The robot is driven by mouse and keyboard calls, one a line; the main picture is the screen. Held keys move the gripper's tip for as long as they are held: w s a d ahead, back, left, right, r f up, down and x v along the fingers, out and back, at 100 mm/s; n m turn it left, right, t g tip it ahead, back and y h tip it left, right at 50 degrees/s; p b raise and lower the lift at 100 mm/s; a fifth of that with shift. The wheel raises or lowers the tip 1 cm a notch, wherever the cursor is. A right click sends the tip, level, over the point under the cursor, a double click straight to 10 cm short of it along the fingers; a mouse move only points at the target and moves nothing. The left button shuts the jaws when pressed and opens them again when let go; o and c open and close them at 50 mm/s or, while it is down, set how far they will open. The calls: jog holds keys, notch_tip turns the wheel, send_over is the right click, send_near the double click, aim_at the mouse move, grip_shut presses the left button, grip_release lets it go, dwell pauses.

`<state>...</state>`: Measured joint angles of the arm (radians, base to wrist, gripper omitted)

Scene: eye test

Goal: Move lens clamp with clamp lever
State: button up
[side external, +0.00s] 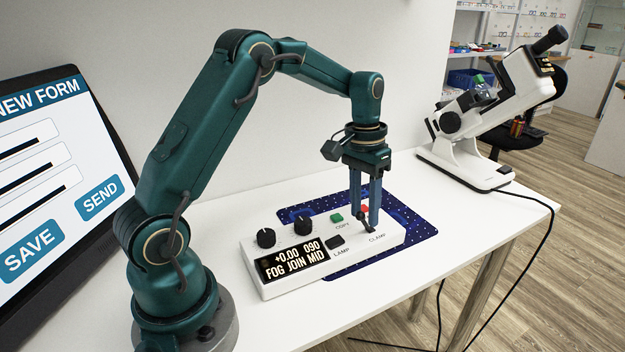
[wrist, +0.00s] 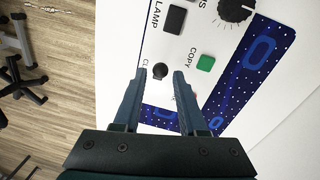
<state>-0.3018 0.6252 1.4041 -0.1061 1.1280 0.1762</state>
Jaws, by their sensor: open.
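The clamp lever (side external: 367,228) is a small dark lever by the CLAMP label on the white control box (side external: 285,284). In the wrist view its round black knob (wrist: 160,71) shows between the two fingertips. My gripper (side external: 365,219) points down over the box, open, with one finger on either side of the lever; the wrist view also shows the open fingers (wrist: 160,76). I cannot tell whether either finger touches the knob. A white lens instrument (side external: 475,120) with a black eyepiece stands at the back right. Its lens clamp is too small to make out surely.
The box also carries black dials (side external: 303,224), a green COPY button (side external: 336,218), a black LAMP switch (side external: 335,242) and a lit display. A screen (side external: 50,180) stands at left. A black cable (side external: 545,240) hangs off the right table edge.

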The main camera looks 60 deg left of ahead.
jog(key=shift+d+f, duration=0.1)
jog(key=shift+f, duration=0.9)
grip_shut()
jog(key=shift+w, duration=0.2)
jog(key=shift+w+r+g, duration=0.15)
jog(key=shift+w+g, duration=0.25)
jog(key=shift+g, duration=1.1)
